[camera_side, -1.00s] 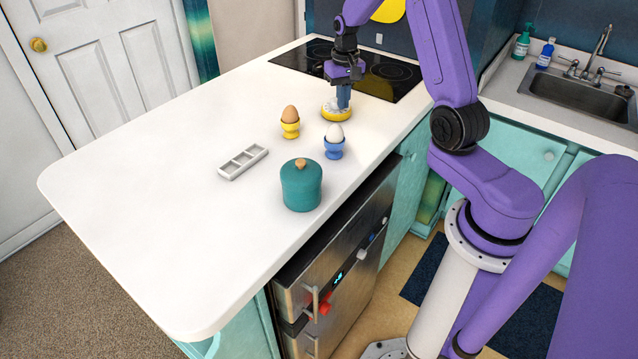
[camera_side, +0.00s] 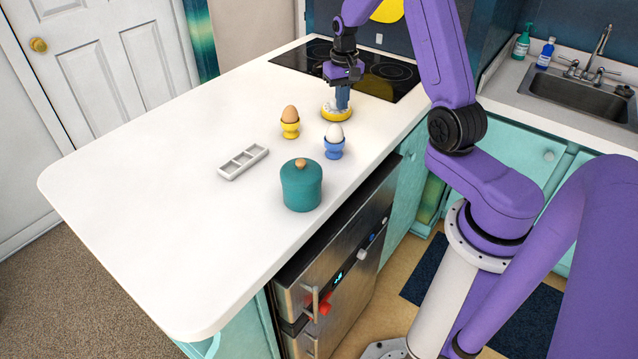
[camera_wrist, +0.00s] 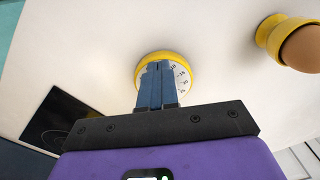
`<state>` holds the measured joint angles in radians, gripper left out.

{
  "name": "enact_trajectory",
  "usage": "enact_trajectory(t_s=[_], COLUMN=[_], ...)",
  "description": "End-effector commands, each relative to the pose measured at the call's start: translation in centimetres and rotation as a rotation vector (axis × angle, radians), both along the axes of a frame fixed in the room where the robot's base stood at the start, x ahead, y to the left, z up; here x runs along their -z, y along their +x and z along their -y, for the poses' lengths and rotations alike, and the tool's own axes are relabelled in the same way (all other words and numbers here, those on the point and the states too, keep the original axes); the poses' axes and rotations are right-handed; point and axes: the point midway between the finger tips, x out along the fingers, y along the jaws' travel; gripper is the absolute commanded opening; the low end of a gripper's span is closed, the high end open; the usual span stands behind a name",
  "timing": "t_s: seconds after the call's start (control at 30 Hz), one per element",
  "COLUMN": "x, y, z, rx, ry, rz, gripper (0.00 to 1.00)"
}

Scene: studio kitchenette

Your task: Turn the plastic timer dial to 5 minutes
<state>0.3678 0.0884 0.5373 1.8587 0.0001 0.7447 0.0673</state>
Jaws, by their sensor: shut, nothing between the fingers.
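The plastic timer (camera_side: 330,112) is a round yellow piece with a white numbered face. It sits on the white counter near the cooktop. In the wrist view the timer (camera_wrist: 143,68) shows part of its number ring, and my fingers cover much of its face. My gripper (camera_side: 342,106) points down with its blue fingertips at the timer's face. In the wrist view my gripper (camera_wrist: 158,66) has its two fingers shut together with nothing between them. I cannot tell whether the tips touch the dial. The dial's setting is hidden.
A brown egg in a yellow cup (camera_side: 290,130) and a white egg in a blue cup (camera_side: 334,150) stand near the timer. A teal lidded pot (camera_side: 301,190) and a grey tray (camera_side: 243,163) are farther forward. A black cooktop (camera_side: 390,76) lies behind. The counter's left is clear.

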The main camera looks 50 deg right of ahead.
Motion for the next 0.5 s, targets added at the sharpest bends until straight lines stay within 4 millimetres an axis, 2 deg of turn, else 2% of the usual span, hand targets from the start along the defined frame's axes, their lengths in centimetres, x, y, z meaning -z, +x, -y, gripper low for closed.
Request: enact_trajectory(t_s=[0.23,0.5], x=[-0.3,-3.0], y=[-0.4,-0.4], z=[-0.3,-0.3], rx=[0.001,0.001], ry=[0.000,-0.001], rz=[0.001,0.003], gripper=[0.00,0.00])
